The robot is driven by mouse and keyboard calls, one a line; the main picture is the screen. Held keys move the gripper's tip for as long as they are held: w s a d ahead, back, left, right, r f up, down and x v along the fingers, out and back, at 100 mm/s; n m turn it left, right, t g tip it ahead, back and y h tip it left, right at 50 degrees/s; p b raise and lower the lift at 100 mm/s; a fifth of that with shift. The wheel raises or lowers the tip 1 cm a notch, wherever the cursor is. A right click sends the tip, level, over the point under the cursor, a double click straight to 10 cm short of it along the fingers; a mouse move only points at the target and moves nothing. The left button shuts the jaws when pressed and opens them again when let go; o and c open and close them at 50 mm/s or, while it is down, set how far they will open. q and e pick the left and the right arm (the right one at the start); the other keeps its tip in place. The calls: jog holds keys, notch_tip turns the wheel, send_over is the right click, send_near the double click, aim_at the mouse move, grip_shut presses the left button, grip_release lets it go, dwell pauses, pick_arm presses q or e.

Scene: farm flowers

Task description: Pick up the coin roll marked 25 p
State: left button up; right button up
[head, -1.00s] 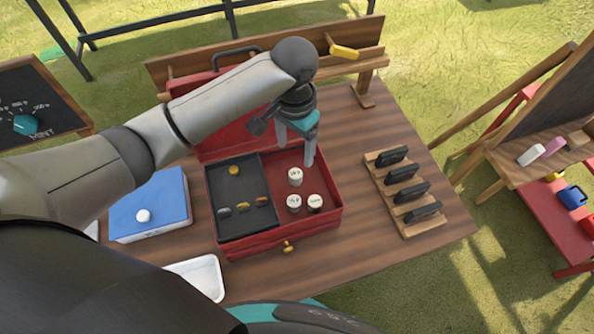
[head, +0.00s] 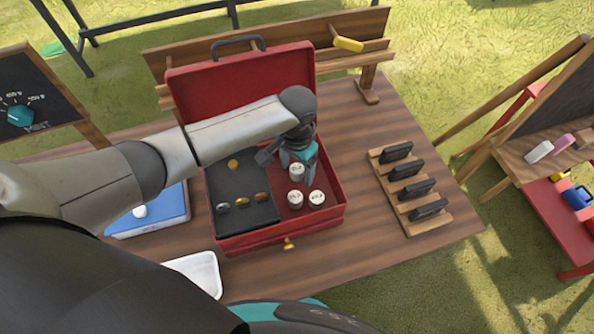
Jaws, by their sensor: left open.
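Three white coin rolls stand upright in the right compartment of the red cash box (head: 330,217). One is at the back (head: 297,173), one at the front left (head: 295,199) and one at the front right (head: 317,198). The marks on their tops are too small to read surely. My left gripper (head: 298,167) is open and low over the compartment, at the back roll. It partly hides that roll; I cannot tell whether the fingers touch it. My right gripper is not in view.
A dark tray (head: 222,180) with several coins fills the box's left half. The raised red lid (head: 245,85) stands behind. A wooden rack (head: 405,190) with black items is at the right, a white tray (head: 205,268) in front, a blue pad (head: 165,215) at left.

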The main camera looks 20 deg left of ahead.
pick_arm(q)
grip_shut()
dwell(0.5)
